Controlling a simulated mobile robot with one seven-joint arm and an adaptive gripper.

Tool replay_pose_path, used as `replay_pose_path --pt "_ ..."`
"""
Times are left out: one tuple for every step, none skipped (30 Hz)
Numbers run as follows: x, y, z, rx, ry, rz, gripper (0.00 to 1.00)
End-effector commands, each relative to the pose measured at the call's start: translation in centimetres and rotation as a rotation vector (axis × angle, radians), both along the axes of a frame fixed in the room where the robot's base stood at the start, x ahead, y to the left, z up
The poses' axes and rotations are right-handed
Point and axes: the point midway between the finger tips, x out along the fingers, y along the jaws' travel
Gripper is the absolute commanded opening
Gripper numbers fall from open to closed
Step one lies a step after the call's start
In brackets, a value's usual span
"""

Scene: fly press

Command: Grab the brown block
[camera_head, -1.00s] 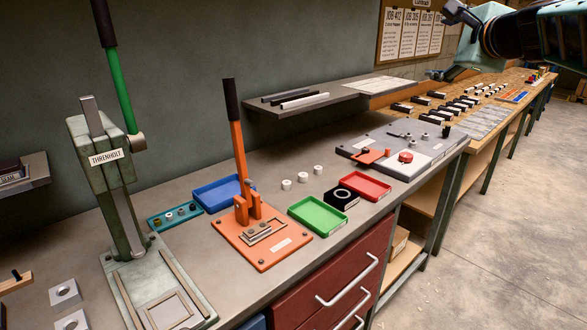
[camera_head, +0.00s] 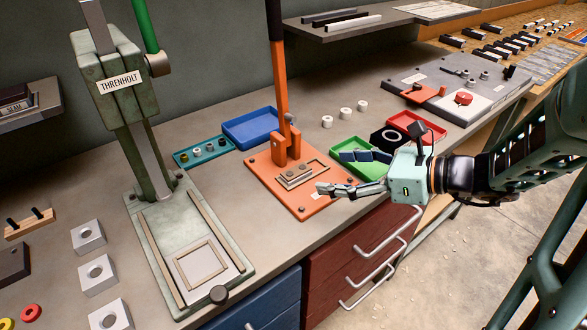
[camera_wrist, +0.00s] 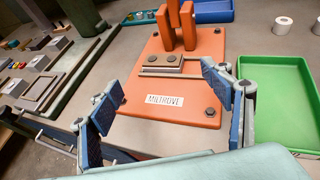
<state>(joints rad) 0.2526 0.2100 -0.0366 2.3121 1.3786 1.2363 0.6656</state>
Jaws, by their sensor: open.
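The orange press (camera_head: 275,130) stands on the bench with its lever upright. A small grey-brown block (camera_wrist: 160,62) with two dark round spots lies in the metal frame on its orange base; it also shows in the head view (camera_head: 296,172). I cannot tell for sure that it is the brown block. My gripper (camera_head: 333,172) is open and empty, in front of the press near the bench edge. In the wrist view my gripper's blue-padded fingers (camera_wrist: 162,95) stand wide apart, and the block shows beyond them.
A green tray (camera_wrist: 280,95) lies right of the press, partly behind my gripper in the head view. A blue tray (camera_head: 250,128) and a teal strip (camera_head: 203,151) lie behind the press. A green THRENHOLT press (camera_head: 125,80) stands at left, with square metal blocks (camera_head: 98,275) beside it.

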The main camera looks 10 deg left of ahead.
Motion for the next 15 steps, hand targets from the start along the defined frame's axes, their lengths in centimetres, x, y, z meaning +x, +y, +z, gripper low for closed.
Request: replay_pose_path --pt "0.1 0.9 -0.5 0.000 0.002 0.006 0.73" --pt "0.3 1.3 -0.7 -0.001 0.001 0.005 0.73" --pt "0.5 1.9 -1.0 -0.001 0.002 0.006 0.73" --pt "0.7 2.3 -1.1 -0.002 0.001 0.005 0.73" --pt "0.9 2.7 -1.3 -0.002 -0.001 0.005 0.73" --pt "1.0 3.1 -1.4 -0.003 -0.001 0.005 0.73" --pt "1.2 3.3 -1.5 -0.003 -0.001 0.003 0.73" --pt "1.3 3.6 -1.6 -0.004 -0.001 0.002 0.73" --pt "1.3 3.8 -1.7 -0.004 -0.001 0.002 0.73" --pt "1.4 3.9 -1.8 -0.004 -0.001 0.002 0.73" --pt "1.5 4.1 -1.8 -0.004 -0.002 0.002 0.73" --pt "1.6 4.4 -1.9 -0.004 -0.002 0.003 0.73" --pt "1.7 4.7 -2.0 -0.003 -0.002 0.003 0.73" --pt "1.8 5.1 -2.1 -0.004 -0.002 0.003 0.73" --pt "2.0 5.6 -2.3 -0.005 -0.001 0.004 0.73"
